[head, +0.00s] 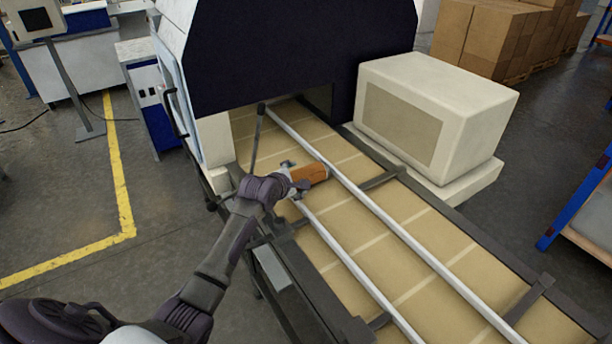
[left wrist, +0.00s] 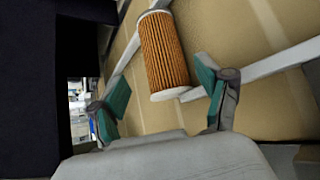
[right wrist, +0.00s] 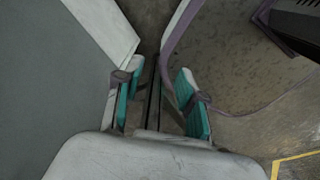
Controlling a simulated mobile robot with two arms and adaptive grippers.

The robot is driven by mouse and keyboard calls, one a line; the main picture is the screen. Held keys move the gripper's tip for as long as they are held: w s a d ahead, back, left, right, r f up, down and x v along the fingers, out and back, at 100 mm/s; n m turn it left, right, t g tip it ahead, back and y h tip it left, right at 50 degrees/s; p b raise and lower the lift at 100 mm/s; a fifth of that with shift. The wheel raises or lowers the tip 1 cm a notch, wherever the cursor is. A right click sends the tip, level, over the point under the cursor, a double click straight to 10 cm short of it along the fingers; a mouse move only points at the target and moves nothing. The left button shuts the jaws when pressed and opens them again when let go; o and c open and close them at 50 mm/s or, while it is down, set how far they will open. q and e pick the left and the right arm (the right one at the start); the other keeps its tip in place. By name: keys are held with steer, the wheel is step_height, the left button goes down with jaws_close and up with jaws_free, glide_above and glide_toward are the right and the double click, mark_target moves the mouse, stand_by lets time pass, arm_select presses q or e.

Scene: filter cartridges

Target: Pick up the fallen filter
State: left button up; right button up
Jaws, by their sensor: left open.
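The fallen filter (head: 312,173) is an orange pleated cylinder with pale end caps. It lies on its side on the tan conveyor belt (head: 440,285), near the pale guide rails. My left gripper (head: 296,175) is at its near-left end in the head view. In the left wrist view, the filter (left wrist: 164,48) lies ahead of the left gripper's (left wrist: 163,82) two spread green pads, its lower end close to the gap between them. The left gripper is open and empty. My right gripper (right wrist: 158,95) shows only in its wrist view, with its pads apart and nothing between them.
Two pale guide rails (head: 400,237) run along the belt. A dark-fronted machine housing (head: 290,50) stands over the belt's far end. A cream box unit (head: 435,110) stands beside the belt on the right.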

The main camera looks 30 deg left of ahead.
mark_target(306, 176)
arm_select(q)
steer(key=shift+w+a+f, duration=0.1)
steer(key=shift+w+f, duration=0.25)
steer(key=shift+w, duration=0.25)
steer(key=shift+w+f, duration=0.15)
steer(key=shift+w, duration=0.1)
steer(key=shift+w+f, duration=0.15)
steer(key=shift+w, duration=0.15)
steer(key=x, duration=0.4)
steer(key=shift+d, duration=0.3)
steer(key=shift+w+f, duration=0.15)
steer(key=shift+w, duration=0.1)
arm_select(e)
steer(key=shift+w+a+r, duration=0.3)
steer(key=shift+w+a, duration=0.3)
steer(key=shift+w, duration=0.3)
steer(key=shift+s, duration=0.1)
arm_select(q)
steer(key=c, duration=1)
arm_select(e)
steer(key=shift+d, duration=0.4)
